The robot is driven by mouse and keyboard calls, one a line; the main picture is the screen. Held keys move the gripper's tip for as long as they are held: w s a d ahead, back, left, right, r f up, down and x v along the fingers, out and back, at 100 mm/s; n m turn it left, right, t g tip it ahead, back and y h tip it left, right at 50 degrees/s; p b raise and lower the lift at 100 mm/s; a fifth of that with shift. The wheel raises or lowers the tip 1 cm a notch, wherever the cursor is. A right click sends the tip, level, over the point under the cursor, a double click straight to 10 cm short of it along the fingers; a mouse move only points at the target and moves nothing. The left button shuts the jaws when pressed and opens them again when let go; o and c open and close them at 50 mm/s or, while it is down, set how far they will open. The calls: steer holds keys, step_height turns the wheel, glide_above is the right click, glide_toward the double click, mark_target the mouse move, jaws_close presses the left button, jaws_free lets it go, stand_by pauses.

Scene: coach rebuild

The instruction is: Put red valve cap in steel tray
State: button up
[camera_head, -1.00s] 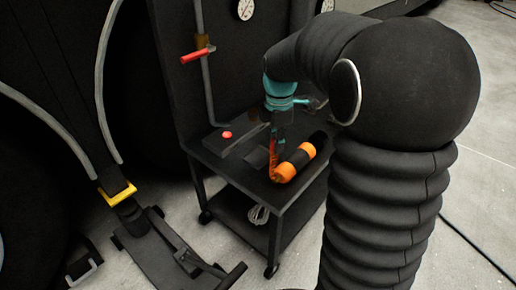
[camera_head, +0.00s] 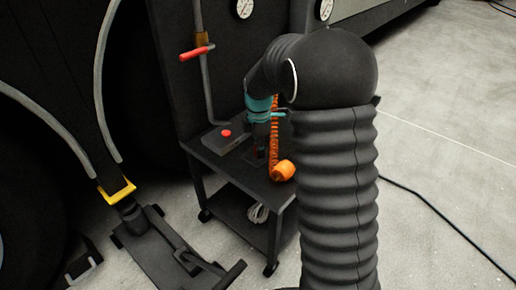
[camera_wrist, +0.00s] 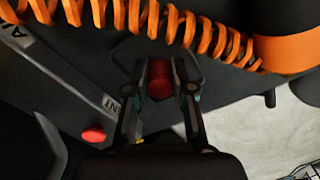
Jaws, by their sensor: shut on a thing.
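In the wrist view, my gripper (camera_wrist: 160,82) is shut on the red valve cap (camera_wrist: 160,76), a small dark-red cylinder between its two fingertips. In the head view, my gripper (camera_head: 260,155) points down over the black cart top, beside an orange coiled hose. The cap is not discernible there. I cannot tell from the wrist view whether the cap touches the surface below. I cannot make out the steel tray clearly in either view; my arm hides the right part of the cart.
A dark box with a red button (camera_head: 225,133) sits on the cart's left side; the button also shows in the wrist view (camera_wrist: 93,135). The orange coiled hose (camera_wrist: 190,28) runs close by my gripper. A red-handled pipe (camera_head: 196,53) stands behind the cart.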

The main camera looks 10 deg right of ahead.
steer(key=o, duration=0.6)
steer(key=shift+f, duration=0.1)
steer(key=shift+c, duration=0.2)
step_height(320, 180, up, 11)
steer(key=p, duration=0.1)
steer(key=s+r+m+t, duration=0.1)
steer(key=s+r+m, duration=0.45)
steer(key=s, duration=0.25)
steer(key=s+f+m+t, duration=0.1)
steer(key=s+m+t, duration=0.3)
steer(key=s+m, duration=0.9)
steer(key=s, duration=0.9)
steer(key=shift+s+a+t, duration=0.25)
steer(key=shift+s+t, duration=0.05)
